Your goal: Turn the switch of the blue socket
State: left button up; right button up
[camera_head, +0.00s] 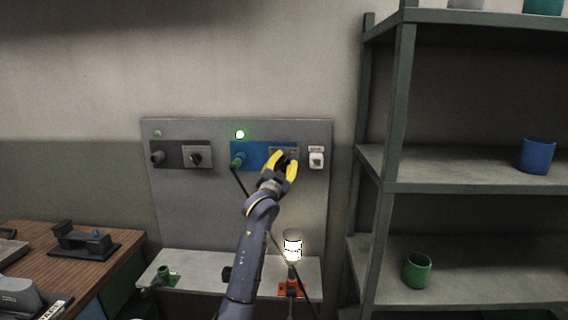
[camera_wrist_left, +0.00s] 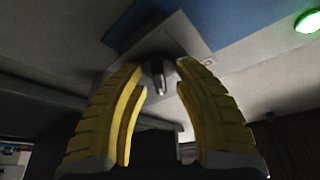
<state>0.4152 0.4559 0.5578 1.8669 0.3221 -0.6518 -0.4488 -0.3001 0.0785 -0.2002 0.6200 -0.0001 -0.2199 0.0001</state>
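The blue socket (camera_head: 248,156) is on the upright grey panel, with a green plug (camera_head: 238,161) in its left part. A lit green light (camera_head: 240,134) is above it and also shows in the left wrist view (camera_wrist_left: 308,20). The switch is at the right end of the blue socket, mostly hidden by my left gripper (camera_head: 280,160) in the head view. In the left wrist view, the dark switch knob (camera_wrist_left: 158,76) sits on a grey plate between the yellow fingers of my left gripper (camera_wrist_left: 162,70). The fingers are open, with visible gaps beside the knob. My right gripper is not in view.
A dark socket (camera_head: 168,154) with its own switch (camera_head: 196,159) is left of the blue one. A white switch (camera_head: 316,160) is close on the right. A glowing lamp (camera_head: 292,246) stands on the ledge below. A grey shelf rack (camera_head: 398,100) stands at right.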

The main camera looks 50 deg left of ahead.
pick_arm(q)
grip_shut()
jog(key=shift+n, duration=0.3)
jog(key=n+y, duration=0.1)
jog(key=n, duration=0.1)
jog(key=n+g+y, duration=0.1)
jog(key=n, duration=0.2)
jog(key=shift+y, duration=0.3)
jog(key=n+g+y, duration=0.1)
jog(key=n, duration=0.1)
jog(key=n+g+y, duration=0.1)
jog(key=n, duration=0.2)
jog(key=n+g+y, duration=0.1)
jog(key=n, duration=0.2)
jog(key=n+g, duration=0.1)
jog(key=n, duration=0.2)
jog(key=n+g+y, duration=0.1)
jog(key=n+g, duration=0.1)
jog(key=n, duration=0.1)
jog(key=shift+s+a+y, duration=0.15)
jog(key=shift+s+y, duration=0.05)
jog(key=shift+y, duration=0.1)
jog(key=shift+n, duration=0.5)
jog(key=shift+o, duration=0.7)
grip_release()
